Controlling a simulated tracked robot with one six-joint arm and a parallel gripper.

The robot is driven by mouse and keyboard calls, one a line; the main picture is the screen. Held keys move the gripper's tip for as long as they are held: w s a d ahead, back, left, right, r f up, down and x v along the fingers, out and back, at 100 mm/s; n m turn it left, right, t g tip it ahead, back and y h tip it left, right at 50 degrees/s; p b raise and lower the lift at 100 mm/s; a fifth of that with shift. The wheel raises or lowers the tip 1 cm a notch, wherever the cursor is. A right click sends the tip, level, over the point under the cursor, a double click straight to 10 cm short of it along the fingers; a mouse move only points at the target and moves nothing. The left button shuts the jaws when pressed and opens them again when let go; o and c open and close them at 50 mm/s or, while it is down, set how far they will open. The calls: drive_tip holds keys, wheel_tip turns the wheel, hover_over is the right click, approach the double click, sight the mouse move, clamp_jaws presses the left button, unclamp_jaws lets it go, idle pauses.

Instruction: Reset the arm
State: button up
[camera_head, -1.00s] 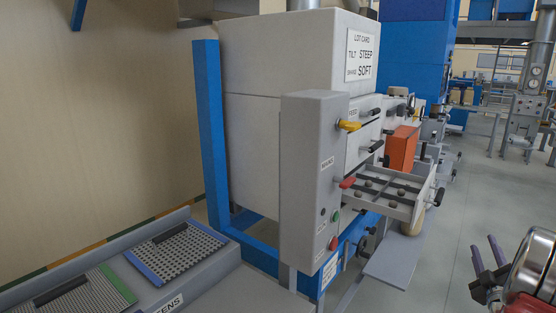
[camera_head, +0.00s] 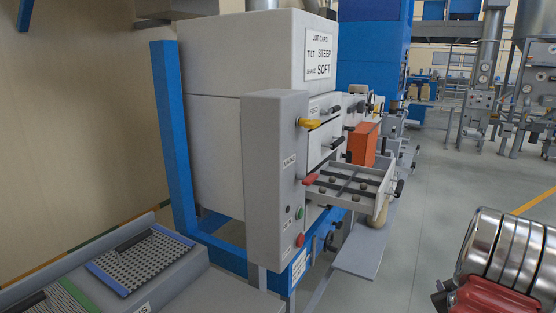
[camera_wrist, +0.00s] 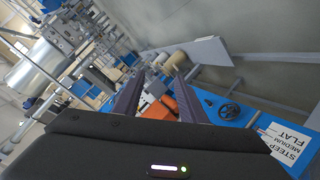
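My gripper (camera_wrist: 157,78) shows in the wrist view as two dark fingers standing apart, with nothing held between them. An orange block (camera_wrist: 157,108) shows in the gap beyond the fingers; I cannot tell its distance, but nothing shows it being gripped. In the head view my silver-ringed arm (camera_head: 512,250) is at the lower right edge, out over the floor and clear of the machine. The gripper's fingers are not clearly seen there.
The grey machine (camera_head: 215,150) on a blue frame has a control column (camera_head: 270,185) with yellow and red levers. A slotted tray (camera_head: 345,190) sticks out of it near an orange box (camera_head: 362,144). Screens (camera_head: 140,260) lie at lower left. The floor (camera_head: 440,170) to the right is open.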

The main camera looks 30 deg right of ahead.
drive_tip(key=w+a+r+m+g+y, duration=0.1)
drive_tip(key=a+r+m+g+y, duration=0.2)
drive_tip(key=a, duration=1.3)
drive_tip(key=w+a+r+g+y, duration=0.15)
drive_tip(key=a+y, duration=0.25)
drive_tip(key=a, duration=1.1)
drive_tip(key=s+a+r+n+y, duration=0.1)
drive_tip(key=a+r, duration=0.3)
drive_tip(key=a, duration=0.7)
drive_tip(key=s+a+r+n+t+y, duration=0.1)
drive_tip(key=a+r, duration=0.4)
drive_tip(key=a, duration=0.6)
drive_tip(key=s+a+r+n+t+y, duration=0.1)
drive_tip(key=s+a+r+n, duration=0.1)
drive_tip(key=a, duration=0.9)
wheel_tip(320, 180, up, 3)
drive_tip(key=shift+s+a+f+n+y, duration=0.2)
drive_tip(key=shift+s+a+n+y, duration=0.15)
drive_tip(key=shift+n, duration=0.55)
drive_tip(key=shift+d, duration=0.1)
drive_tip(key=shift+c, duration=0.9)
